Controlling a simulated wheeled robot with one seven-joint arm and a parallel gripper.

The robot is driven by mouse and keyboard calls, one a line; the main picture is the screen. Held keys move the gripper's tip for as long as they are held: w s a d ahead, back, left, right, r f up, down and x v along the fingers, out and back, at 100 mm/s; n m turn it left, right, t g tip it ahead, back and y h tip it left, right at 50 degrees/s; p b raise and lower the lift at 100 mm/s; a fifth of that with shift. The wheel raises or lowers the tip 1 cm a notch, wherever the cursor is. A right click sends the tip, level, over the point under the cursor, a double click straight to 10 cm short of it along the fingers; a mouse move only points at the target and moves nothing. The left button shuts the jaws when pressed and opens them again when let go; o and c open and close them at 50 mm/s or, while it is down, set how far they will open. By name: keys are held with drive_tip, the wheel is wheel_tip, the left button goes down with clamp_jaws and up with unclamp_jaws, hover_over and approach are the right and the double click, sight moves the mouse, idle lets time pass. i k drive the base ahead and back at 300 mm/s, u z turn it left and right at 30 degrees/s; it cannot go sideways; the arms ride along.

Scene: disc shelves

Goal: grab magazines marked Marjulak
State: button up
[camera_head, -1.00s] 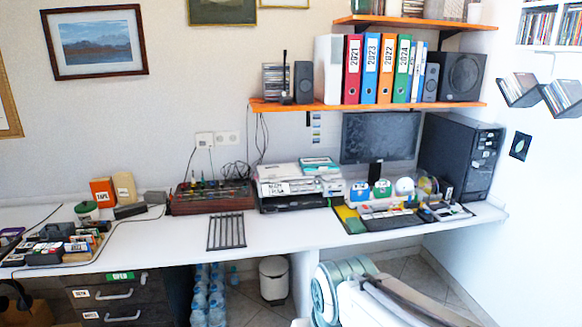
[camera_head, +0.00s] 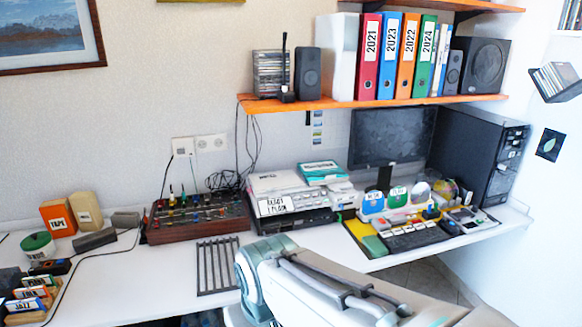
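No magazine marked Marjulak can be made out in this view. My arm (camera_head: 330,285) reaches in from the bottom right, low in front of the desk. My gripper at its end is not in view. Year-marked binders in red (camera_head: 367,57), blue (camera_head: 388,58), orange (camera_head: 407,57) and green (camera_head: 424,57) stand on the lower orange shelf. A teal-and-white flat item (camera_head: 322,172) lies on the stacked devices (camera_head: 290,192); its print is too small to read.
A white desk (camera_head: 130,285) runs across, with a mixer (camera_head: 197,217), a slatted rack (camera_head: 218,265), a keyboard (camera_head: 412,237), a monitor (camera_head: 392,135) and a black computer tower (camera_head: 470,150). Labelled cases (camera_head: 30,292) crowd the left end. The desk's front middle-left is clear.

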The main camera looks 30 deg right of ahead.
sight(324, 172)
drive_tip(key=z, duration=0.65)
drive_tip(key=i, duration=0.9)
drive_tip(key=z, duration=0.95)
drive_tip(key=i, duration=0.55)
drive_tip(key=u, duration=0.05)
